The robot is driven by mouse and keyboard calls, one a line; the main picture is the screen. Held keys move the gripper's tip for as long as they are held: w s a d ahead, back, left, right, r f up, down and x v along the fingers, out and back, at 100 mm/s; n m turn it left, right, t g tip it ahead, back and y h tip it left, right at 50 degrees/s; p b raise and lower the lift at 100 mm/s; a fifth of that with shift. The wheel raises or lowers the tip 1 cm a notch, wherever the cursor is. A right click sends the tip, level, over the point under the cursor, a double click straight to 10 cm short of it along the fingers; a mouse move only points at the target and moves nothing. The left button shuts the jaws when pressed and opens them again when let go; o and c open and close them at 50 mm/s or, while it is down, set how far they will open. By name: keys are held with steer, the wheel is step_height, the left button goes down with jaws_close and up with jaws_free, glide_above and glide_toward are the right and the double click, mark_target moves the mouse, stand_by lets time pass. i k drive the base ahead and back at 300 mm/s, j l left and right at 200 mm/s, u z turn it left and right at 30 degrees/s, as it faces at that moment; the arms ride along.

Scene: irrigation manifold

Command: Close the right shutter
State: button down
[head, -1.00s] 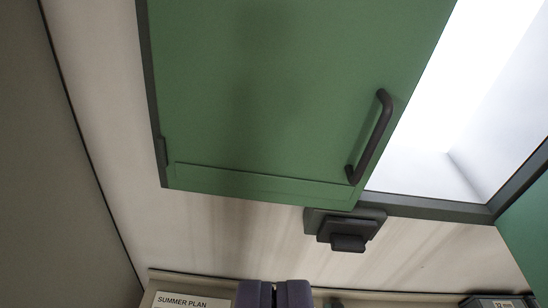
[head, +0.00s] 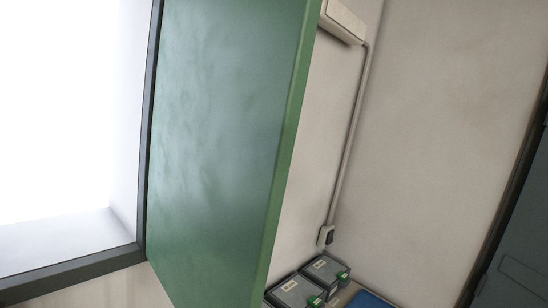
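The right shutter (head: 222,140) is a tall green panel in the middle of the head view. It stands open, swung out from the right side of the dark window frame (head: 146,130). I see its broad flat face and its thin right edge; no handle shows on this face. The bright window opening (head: 65,110) is uncovered to the left of it. My gripper is not in this view, so I cannot see what its fingers hold.
Two grey boxes with green parts (head: 325,272) stand low at the right, beside a blue flat item (head: 368,300). A conduit (head: 352,140) runs down the pale wall from a white box (head: 343,20). A dark grey panel (head: 515,255) stands at the far right.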

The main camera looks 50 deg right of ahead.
mark_target(232, 76)
steer(key=k+l, duration=0.1)
steer(key=l, duration=0.4)
steer(key=k+l, duration=0.1)
steer(key=l, duration=0.35)
steer(key=k+l, duration=0.1)
steer(key=l, duration=0.4)
